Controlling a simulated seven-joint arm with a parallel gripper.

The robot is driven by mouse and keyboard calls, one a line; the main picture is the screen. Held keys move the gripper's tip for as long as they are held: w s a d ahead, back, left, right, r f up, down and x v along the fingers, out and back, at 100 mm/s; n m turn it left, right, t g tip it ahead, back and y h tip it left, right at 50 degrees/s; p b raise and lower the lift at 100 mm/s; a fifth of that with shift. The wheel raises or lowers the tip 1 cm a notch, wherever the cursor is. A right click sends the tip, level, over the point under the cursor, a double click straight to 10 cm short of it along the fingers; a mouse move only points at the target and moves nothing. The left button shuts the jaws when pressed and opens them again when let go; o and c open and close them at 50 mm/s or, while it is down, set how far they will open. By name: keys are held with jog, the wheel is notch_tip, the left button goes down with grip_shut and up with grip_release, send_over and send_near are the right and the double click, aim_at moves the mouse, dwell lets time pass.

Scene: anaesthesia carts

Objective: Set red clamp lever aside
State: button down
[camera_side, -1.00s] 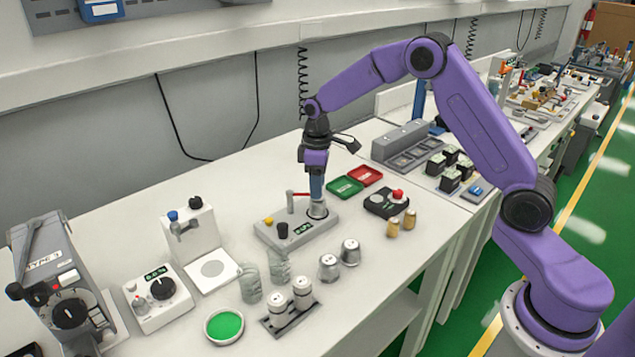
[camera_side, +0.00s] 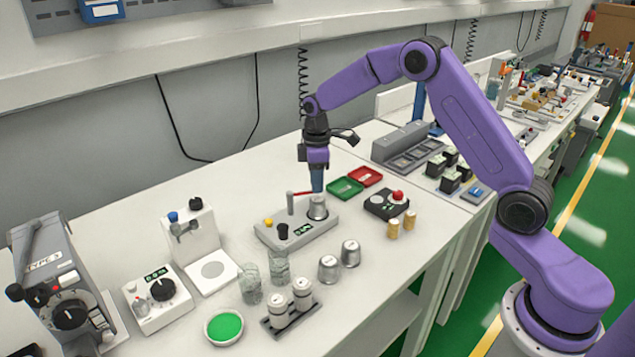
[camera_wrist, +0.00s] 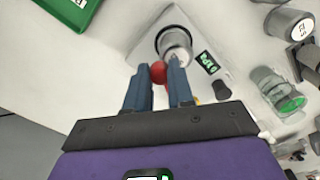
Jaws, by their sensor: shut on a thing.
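The red clamp lever (camera_side: 303,193) sticks out from a short grey post on the grey clamp base (camera_side: 268,236). In the wrist view its round red end (camera_wrist: 158,72) sits between my fingertips. My gripper (camera_side: 317,189) points down and is shut on this red end, beside and behind the metal cup (camera_side: 317,208) on the base. The cup also shows in the wrist view (camera_wrist: 172,40), just beyond my fingertips. In the side view my fingers hide the lever's end.
A green tray (camera_side: 345,188) and a red tray (camera_side: 366,176) lie right of my gripper. A black box with a red button (camera_side: 387,203) is close by. Metal cups (camera_side: 329,268) and glass beakers (camera_side: 250,284) stand in front. The bench behind the base is clear.

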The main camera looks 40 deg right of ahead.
jog(key=w+n, duration=0.2)
jog(key=n, duration=0.1)
jog(key=shift+w+d+n, duration=0.2)
jog(key=shift+d+n, duration=0.1)
jog(key=shift+d, duration=0.05)
jog(key=w+n, duration=0.1)
jog(key=n, duration=0.1)
jog(key=shift+w+n, duration=0.35)
jog(key=shift+n, duration=0.05)
jog(key=shift+w+a+n, duration=0.15)
jog(key=shift+w+n, duration=0.6)
jog(key=shift+n, duration=0.45)
jog(key=shift+w+a+r+n, duration=0.1)
jog(key=shift+w+a+n, duration=0.1)
jog(key=shift+w+n, duration=0.35)
jog(key=shift+w+a+n, duration=0.15)
jog(key=shift+w+n, duration=0.05)
jog(key=shift+n, duration=0.65)
jog(key=c, duration=1)
grip_release()
jog(key=shift+o, duration=0.2)
notch_tip(320, 180, up, 17)
jog(key=shift+r, duration=0.2)
